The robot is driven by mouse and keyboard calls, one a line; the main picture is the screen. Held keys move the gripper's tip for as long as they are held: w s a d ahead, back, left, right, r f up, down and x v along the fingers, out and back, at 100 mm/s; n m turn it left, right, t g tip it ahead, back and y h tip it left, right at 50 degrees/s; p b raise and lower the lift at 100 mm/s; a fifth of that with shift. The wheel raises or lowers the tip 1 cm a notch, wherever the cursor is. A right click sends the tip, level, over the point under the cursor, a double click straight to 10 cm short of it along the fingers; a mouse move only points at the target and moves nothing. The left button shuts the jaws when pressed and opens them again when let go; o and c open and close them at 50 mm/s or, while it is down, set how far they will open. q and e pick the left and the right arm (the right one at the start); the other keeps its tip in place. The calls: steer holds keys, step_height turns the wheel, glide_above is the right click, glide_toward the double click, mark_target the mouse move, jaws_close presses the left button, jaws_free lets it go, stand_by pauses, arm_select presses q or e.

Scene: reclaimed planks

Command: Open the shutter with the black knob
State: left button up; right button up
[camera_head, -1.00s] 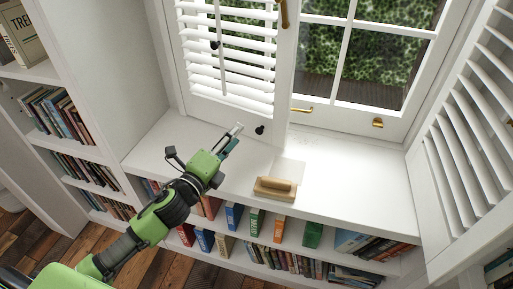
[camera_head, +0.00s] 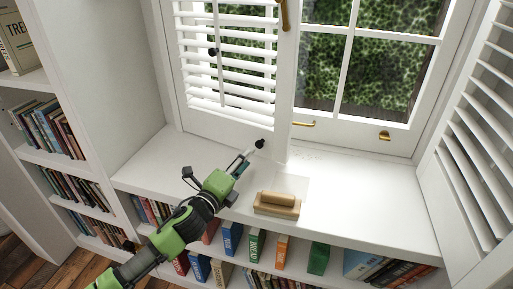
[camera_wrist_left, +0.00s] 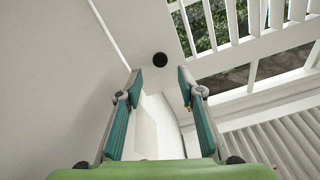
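The white louvred shutter (camera_head: 205,125) covers the left part of the window and looks closed. Its round black knob (camera_head: 260,143) sits on the bottom rail near the right edge. In the left wrist view the knob (camera_wrist_left: 159,60) shows just beyond and between the fingertips. My left gripper (camera_head: 248,156) is at the shutter's lower right, close in front of the knob. In the left wrist view the gripper (camera_wrist_left: 160,80) is open with nothing between its teal pads. I cannot tell whether it touches the knob. My right gripper is not in view.
A wooden block-like tool (camera_head: 277,203) lies on the white sill (camera_head: 360,195) right of my left gripper. Another louvred shutter (camera_head: 485,125) stands open at the right. Bookshelves (camera_head: 75,160) line the left, with more books below the sill. The sill's right part is clear.

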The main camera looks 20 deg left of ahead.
mark_target(258, 145)
arm_select(q)
steer(key=w, duration=0.3)
steer(key=w+d, duration=0.1)
steer(key=w, duration=0.3)
steer(key=shift+w+d, duration=0.2)
jaws_close()
